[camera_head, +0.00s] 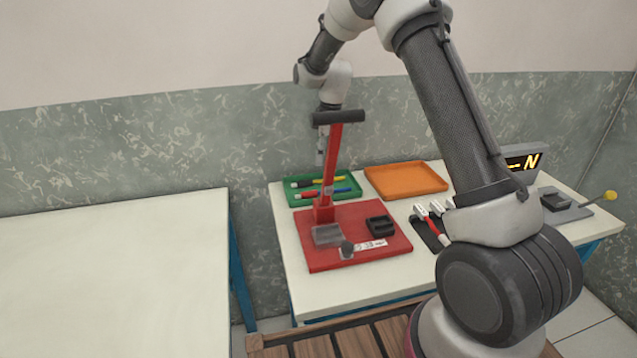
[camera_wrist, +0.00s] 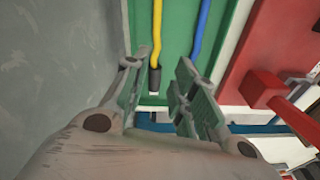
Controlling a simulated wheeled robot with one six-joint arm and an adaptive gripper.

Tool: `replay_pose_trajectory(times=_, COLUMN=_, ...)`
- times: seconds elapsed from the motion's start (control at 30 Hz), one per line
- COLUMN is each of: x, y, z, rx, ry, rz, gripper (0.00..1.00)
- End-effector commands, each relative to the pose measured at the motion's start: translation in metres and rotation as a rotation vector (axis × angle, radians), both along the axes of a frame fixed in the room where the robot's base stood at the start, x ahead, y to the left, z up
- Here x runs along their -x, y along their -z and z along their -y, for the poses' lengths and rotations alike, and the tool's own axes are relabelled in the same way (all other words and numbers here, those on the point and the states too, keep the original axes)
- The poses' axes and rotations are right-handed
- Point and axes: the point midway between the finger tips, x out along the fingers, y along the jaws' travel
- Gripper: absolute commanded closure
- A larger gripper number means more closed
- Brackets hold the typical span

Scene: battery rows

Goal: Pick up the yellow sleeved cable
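The yellow cable (camera_head: 326,181) lies in the green tray (camera_head: 293,203) at the back left of the right-hand table, with a dark sleeve at its left end. I cannot tell how high the fingers are above the tray. In the head view my gripper is partly hidden behind the red post.
A red post (camera_head: 330,165) stands on a red base (camera_head: 320,261) just in front of the green tray. An orange tray (camera_head: 405,180) lies to its right. A black holder (camera_head: 430,232) carries several small parts. The left table (camera_head: 110,270) is bare.

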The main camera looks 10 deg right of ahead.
Motion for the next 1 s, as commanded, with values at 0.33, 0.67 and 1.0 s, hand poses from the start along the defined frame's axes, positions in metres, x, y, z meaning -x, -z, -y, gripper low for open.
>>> replay_pose_trajectory(times=0.33, x=-0.003, y=0.007, z=-0.002, rx=-0.006, ry=-0.231, rz=0.037, gripper=0.73)
replay_pose_trajectory(times=0.67, x=-0.004, y=0.043, z=-0.008, rx=-0.006, ry=-0.229, rz=0.035, gripper=0.73)
replay_pose_trajectory(times=1.0, x=-0.006, y=0.077, z=-0.014, rx=-0.006, ry=-0.228, rz=0.038, gripper=0.73)
